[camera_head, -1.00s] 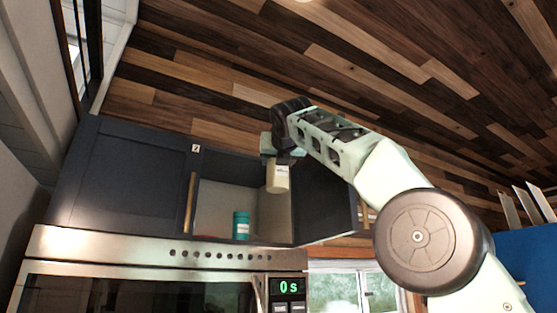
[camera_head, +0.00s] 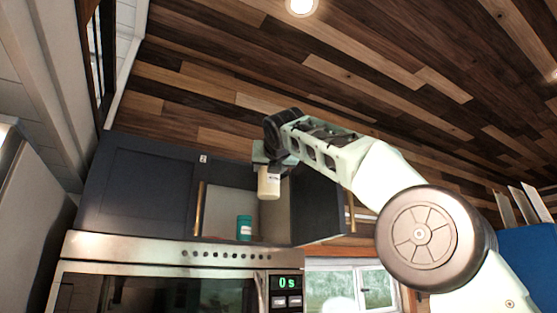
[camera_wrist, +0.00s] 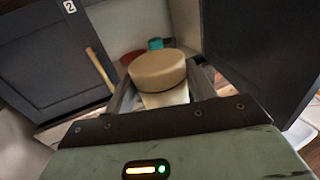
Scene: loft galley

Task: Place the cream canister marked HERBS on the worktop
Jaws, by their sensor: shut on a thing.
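A cream canister (camera_head: 269,184) hangs upright in my gripper (camera_head: 268,168), in front of the open dark wall cupboard. Its label is too small to read in the head view. In the wrist view the canister's round tan lid (camera_wrist: 157,71) faces me, with a finger on each side of it. My gripper is shut on the canister. The worktop cannot be made out in these views.
The open cupboard (camera_head: 228,199) holds a teal canister (camera_head: 244,228) and a red item (camera_wrist: 132,57). Its door stands open at right (camera_head: 318,208); a closed door (camera_head: 140,188) marked 2 is at left. A steel microwave (camera_head: 160,254) sits below. A window (camera_head: 350,284) is lower right.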

